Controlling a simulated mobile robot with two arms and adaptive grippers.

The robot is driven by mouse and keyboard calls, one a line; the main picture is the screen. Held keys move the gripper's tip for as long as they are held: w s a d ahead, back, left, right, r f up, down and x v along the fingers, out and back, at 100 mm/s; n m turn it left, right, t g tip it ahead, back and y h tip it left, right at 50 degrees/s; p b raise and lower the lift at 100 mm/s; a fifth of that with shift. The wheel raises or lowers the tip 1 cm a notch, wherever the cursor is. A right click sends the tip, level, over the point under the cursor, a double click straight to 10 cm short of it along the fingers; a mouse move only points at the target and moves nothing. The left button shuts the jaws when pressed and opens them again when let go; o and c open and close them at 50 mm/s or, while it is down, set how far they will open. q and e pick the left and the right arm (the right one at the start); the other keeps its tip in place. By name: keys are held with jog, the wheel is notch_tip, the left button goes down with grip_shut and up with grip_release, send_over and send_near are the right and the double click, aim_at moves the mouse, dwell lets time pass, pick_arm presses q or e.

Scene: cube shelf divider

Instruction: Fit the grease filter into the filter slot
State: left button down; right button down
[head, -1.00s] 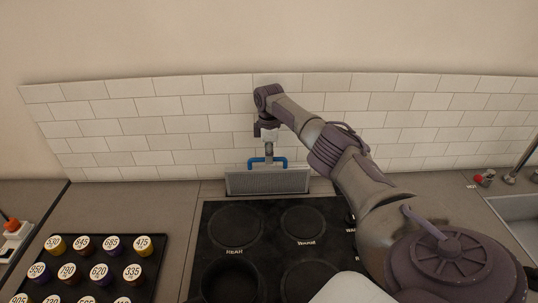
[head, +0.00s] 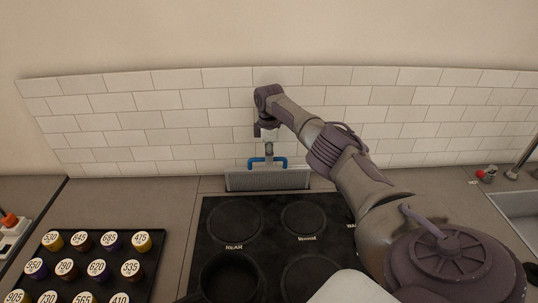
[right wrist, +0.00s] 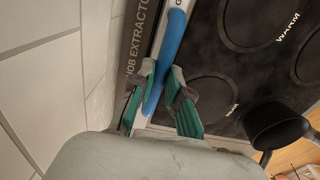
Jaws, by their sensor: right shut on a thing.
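The grease filter (head: 268,181) is a grey, flat mesh panel with a blue handle (head: 281,160). It stands upright behind the hob in the head view. My right gripper (head: 268,156) is shut on the handle from above. In the right wrist view, its green-padded fingers (right wrist: 162,80) lie on either side of the blue handle (right wrist: 168,52). The filter's lower edge is at the strip behind the hob, where a panel lettered "HOB EXTRACTOR" (right wrist: 133,62) shows in the right wrist view. The slot opening is hidden, so I cannot tell how deep the filter sits. My left gripper is not in view.
The black hob (head: 270,222) lies just in front of the filter, with a dark pan (head: 232,277) on it. A black tray (head: 139,289) of numbered jars stands at left. The tiled wall (head: 150,122) is close behind my gripper. A sink (head: 518,207) is at right.

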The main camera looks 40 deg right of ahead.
aim_at(269, 168)
jog(key=shift+f+b, duration=3.9)
jog(key=shift+f, duration=0.9)
jog(key=c, duration=1.1)
grip_release()
jog(key=shift+o, duration=0.2)
notch_tip(269, 168, up, 5)
jog(key=p, duration=0.4)
jog(key=shift+r+p, duration=0.1)
jog(key=shift+p, duration=0.2)
jog(key=shift+r, duration=0.1)
notch_tip(269, 168, up, 12)
jog(key=shift+f, duration=0.15)
